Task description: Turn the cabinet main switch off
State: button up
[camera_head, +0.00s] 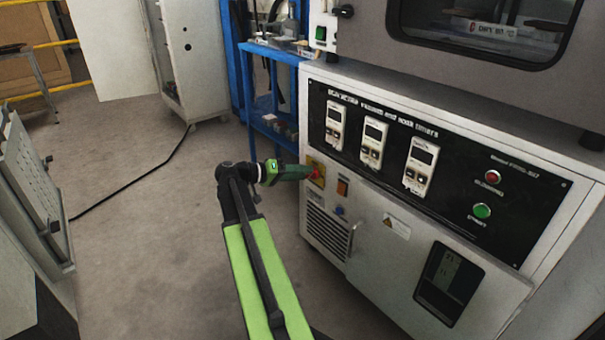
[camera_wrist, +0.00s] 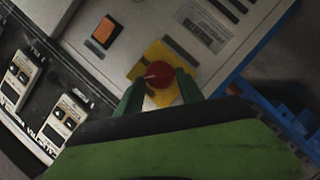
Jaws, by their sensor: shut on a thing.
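The cabinet main switch is a red rotary knob (camera_wrist: 157,75) on a yellow plate (camera_wrist: 151,61), on the front of the grey cabinet (camera_head: 375,240). In the head view the red knob (camera_head: 316,174) shows at the tip of my gripper (camera_head: 308,173). In the wrist view the two green fingers of my gripper (camera_wrist: 159,88) lie on either side of the knob and are shut on it. A pale mark runs across the knob's left part. The fingers hide parts of the knob's sides.
An orange rocker switch (camera_head: 342,187) sits right of the main switch. A black panel with several timers (camera_head: 373,140), a red button (camera_head: 492,177) and a green button (camera_head: 481,211) is above. A blue shelf (camera_head: 272,130) stands behind. The floor left of my arm is mostly clear, with a black cable (camera_head: 130,184).

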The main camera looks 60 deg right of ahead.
jog(key=o, duration=1.4)
jog(key=shift+s, duration=0.1)
jog(key=shift+p+v, duration=2)
jog(key=shift+v, duration=6.75)
